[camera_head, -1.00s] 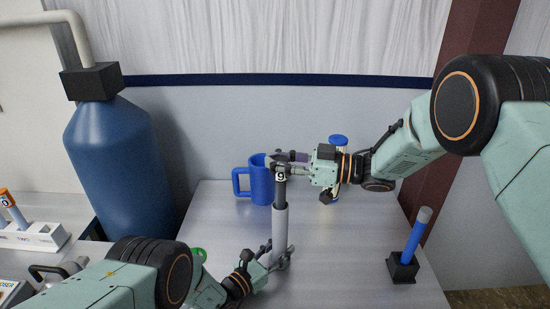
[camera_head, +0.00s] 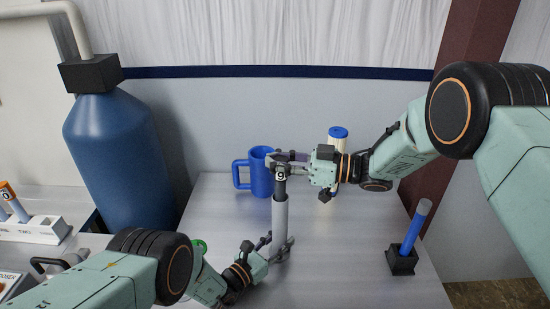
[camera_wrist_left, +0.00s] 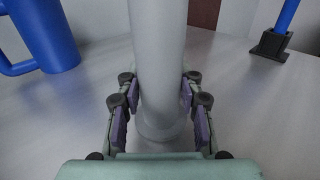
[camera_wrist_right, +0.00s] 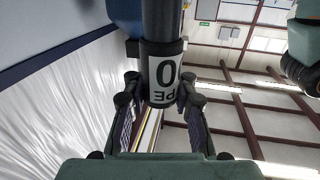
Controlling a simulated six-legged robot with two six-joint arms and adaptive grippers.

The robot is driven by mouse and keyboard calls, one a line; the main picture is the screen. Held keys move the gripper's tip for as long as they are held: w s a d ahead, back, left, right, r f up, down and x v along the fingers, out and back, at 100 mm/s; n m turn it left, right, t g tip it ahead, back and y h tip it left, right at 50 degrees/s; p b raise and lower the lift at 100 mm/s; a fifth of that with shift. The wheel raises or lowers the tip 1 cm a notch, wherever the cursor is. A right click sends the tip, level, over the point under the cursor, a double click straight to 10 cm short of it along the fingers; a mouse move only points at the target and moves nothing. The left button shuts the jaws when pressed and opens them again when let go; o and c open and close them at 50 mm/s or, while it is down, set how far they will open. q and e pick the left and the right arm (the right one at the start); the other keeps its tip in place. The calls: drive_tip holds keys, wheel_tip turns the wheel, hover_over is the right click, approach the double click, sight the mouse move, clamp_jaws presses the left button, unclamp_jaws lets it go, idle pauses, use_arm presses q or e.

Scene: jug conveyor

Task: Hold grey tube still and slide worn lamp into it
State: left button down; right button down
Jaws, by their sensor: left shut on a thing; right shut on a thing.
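The grey tube (camera_head: 281,226) stands upright on the metal bench. My left gripper (camera_head: 277,247) is shut around its lower part; in the left wrist view the pads press on both sides of the tube (camera_wrist_left: 157,55). The worn lamp (camera_head: 281,178) is a dark cylinder with a white label band, upright in line with the tube's top. My right gripper (camera_head: 285,160) is shut on its upper part. The labelled band of the lamp (camera_wrist_right: 163,75) fills the right wrist view between the fingers. The lamp's lower end meets the tube's mouth; how deep it sits inside is hidden.
A blue mug (camera_head: 260,178) stands behind the tube. A white, blue-capped cylinder (camera_head: 337,134) is partly hidden behind my right gripper. A blue rod stands tilted in a black holder (camera_head: 401,262) at right. A large blue tank (camera_head: 120,160) and a white rack (camera_head: 42,230) are at left.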

sight(276, 177)
use_arm(q)
drive_tip(key=shift+s+f, duration=0.15)
drive_tip(key=shift+f, duration=0.15)
use_arm(e)
drive_tip(key=shift+f, duration=2.25)
drive_tip(key=c, duration=1)
unclamp_jaws()
drive_tip(key=shift+d, duration=0.15)
drive_tip(key=v, duration=1.1)
drive_tip(key=shift+d, duration=0.4)
drive_tip(key=shift+s, duration=0.1)
